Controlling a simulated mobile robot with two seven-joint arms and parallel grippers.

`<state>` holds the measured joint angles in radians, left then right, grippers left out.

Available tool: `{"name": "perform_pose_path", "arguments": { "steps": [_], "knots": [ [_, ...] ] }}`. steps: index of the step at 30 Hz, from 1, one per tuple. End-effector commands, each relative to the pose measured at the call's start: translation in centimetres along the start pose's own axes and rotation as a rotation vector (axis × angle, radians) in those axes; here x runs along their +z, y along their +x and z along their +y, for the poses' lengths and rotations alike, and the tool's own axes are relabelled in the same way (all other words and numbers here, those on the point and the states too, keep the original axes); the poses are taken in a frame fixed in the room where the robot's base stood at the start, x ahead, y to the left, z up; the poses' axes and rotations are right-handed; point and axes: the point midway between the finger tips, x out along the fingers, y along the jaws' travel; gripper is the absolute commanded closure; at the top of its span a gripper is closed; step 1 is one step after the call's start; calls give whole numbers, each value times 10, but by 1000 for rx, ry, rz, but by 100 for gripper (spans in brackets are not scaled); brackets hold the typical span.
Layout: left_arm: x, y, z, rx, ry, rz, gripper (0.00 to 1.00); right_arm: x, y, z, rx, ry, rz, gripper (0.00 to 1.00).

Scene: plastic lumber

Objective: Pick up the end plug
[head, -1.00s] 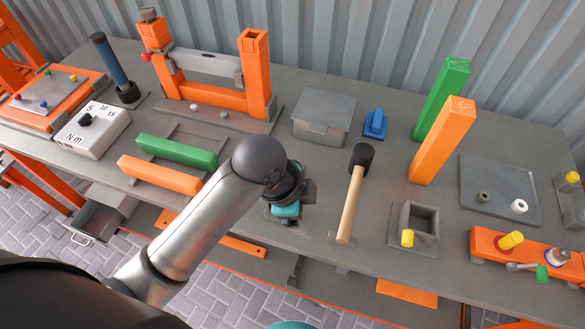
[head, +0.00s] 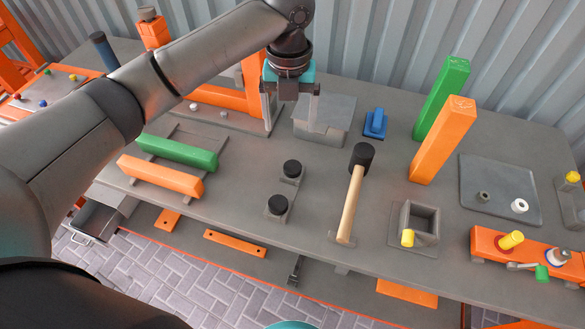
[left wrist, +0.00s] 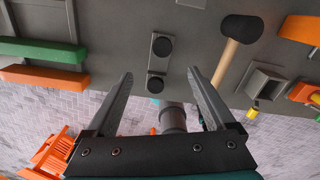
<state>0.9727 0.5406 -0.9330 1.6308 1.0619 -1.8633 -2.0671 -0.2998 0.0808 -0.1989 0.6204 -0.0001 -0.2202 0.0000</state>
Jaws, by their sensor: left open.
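Two black round caps that may be end plugs, one farther back (head: 292,168) and one nearer the front edge (head: 278,204), sit on small grey square blocks on the table. They also show in the left wrist view, between and beyond my fingers, as a farther cap (left wrist: 162,46) and a nearer cap (left wrist: 155,84). I cannot tell for sure which piece is the end plug. My left gripper (head: 289,108) is open and empty, pointing down above the table behind the caps, apart from them. My right gripper is not in view.
A mallet (head: 352,200) lies right of the caps. A green bar (head: 177,152) and an orange bar (head: 160,175) lie left. A grey lidded box (head: 325,118) stands close to my left gripper. Upright green (head: 441,98) and orange (head: 443,140) posts stand to the right.

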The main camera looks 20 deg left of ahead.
Motion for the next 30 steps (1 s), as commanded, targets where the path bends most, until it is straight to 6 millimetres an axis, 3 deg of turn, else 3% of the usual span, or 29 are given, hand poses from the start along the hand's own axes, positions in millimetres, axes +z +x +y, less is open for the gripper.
{"name": "perform_pose_path", "arguments": {
  "steps": [9,19,27,30],
  "knots": [
    [-1,69,-1,1,0,3,12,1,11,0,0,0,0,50],
    [0,98,-2,0,-2,2,12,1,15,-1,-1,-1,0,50],
    [1,136,-5,0,-1,2,12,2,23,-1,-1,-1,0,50],
    [2,142,-5,1,-1,0,12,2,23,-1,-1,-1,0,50]
  ]
}}
